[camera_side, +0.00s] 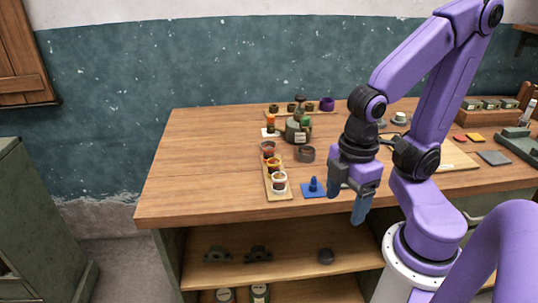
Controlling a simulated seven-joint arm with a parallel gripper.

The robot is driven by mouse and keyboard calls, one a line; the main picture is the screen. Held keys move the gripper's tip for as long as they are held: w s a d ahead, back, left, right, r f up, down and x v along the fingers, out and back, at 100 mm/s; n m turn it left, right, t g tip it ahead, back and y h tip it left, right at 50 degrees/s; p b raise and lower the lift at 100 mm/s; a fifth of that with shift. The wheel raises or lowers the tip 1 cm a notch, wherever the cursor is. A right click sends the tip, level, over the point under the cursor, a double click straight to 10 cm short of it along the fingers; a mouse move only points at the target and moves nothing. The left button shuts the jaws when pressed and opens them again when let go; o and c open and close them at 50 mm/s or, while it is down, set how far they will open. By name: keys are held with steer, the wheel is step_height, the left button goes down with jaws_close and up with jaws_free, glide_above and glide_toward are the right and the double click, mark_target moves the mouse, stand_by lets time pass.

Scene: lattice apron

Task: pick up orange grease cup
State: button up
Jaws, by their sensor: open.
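A small orange cup-like piece (270,121) stands upright on a white card (268,132) at the back left of the bench; it looks like the orange grease cup, though it is too small to be sure. My gripper (347,201) is open and empty, pointing down over the front edge of the bench. It is well to the right of the orange piece and nearer the camera, apart from it. A dark, rounded pot (297,134) stands just right of the orange piece.
A wooden tray (278,196) with several small jars lies in front of the orange piece. A blue knobbed piece (313,186) on a blue pad and a dark round dish (307,154) lie between tray and gripper. The bench's left side (200,165) is clear.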

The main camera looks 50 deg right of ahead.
steer(key=w+f+n+t+h, duration=0.1)
steer(key=w+n+h, duration=0.4)
steer(key=w, duration=1.1)
steer(key=n+t+h, duration=0.1)
steer(key=n+h, duration=0.2)
steer(key=h, duration=0.5)
glide_toward(268, 148)
steer(key=x, duration=0.3)
steer(key=shift+w, duration=0.25)
steer(key=shift+s+x, duration=0.2)
steer(key=shift+x, duration=2.45)
steer(key=c, duration=1.2)
